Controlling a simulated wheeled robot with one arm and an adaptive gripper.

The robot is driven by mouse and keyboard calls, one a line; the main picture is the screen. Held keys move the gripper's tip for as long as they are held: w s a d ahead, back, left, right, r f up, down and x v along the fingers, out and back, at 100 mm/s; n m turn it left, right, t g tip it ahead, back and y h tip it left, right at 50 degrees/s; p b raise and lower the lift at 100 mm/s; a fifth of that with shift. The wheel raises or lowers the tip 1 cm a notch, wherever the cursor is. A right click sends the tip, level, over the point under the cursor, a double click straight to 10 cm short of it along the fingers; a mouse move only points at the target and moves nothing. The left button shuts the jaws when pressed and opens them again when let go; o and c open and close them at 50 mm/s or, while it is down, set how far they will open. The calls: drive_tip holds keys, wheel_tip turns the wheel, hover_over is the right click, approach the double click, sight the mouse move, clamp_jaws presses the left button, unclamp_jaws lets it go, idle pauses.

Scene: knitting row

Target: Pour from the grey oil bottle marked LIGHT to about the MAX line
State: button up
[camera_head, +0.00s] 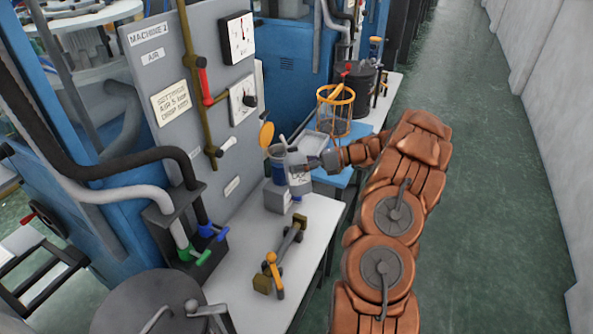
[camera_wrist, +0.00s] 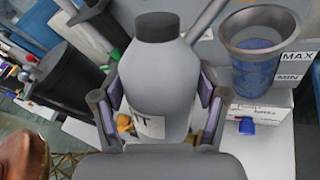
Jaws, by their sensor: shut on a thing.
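A grey bottle (camera_wrist: 155,85) with a darker grey top stands between the fingers of my gripper (camera_wrist: 157,115) in the wrist view. Its label shows only letters ending in "HT"; the rest is hidden by the gripper. The fingers press on both sides of it. A cup with a grey rim and blue lower part (camera_wrist: 258,65) is to the right of the bottle, apart from it, beside MAX and MIN marks (camera_wrist: 295,65). In the head view the cup (camera_head: 279,168) sits on a grey block beside my gripper (camera_head: 308,167). The bottle is hard to make out there.
An orange round lid (camera_head: 266,134) is raised above the cup. A machine panel (camera_head: 215,80) with gauges stands behind. An orange wire basket (camera_head: 335,110) is beyond my gripper. A tool with orange parts (camera_head: 278,257) lies on the white bench (camera_head: 318,212). The floor at right is clear.

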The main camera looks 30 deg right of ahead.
drive_tip(key=shift+s+a+n+t+b, duration=0.2)
drive_tip(key=shift+s+n+t+b, duration=0.35)
drive_tip(key=shift+b, duration=1.4)
drive_tip(key=s+n+b, duration=0.1)
drive_tip(key=s+r+b, duration=0.1)
drive_tip(key=b, duration=0.1)
drive_tip(key=shift+s+a+n+t+y, duration=0.1)
drive_tip(key=shift+s+n+t+y, duration=0.15)
drive_tip(key=shift+n+y, duration=0.15)
drive_tip(key=shift+s+a+r+n+y+b, duration=0.25)
drive_tip(key=shift+s+r+n+b, duration=0.5)
drive_tip(key=shift+b, duration=0.45)
drive_tip(key=shift+s+d, duration=0.1)
drive_tip(key=shift+f, duration=0.1)
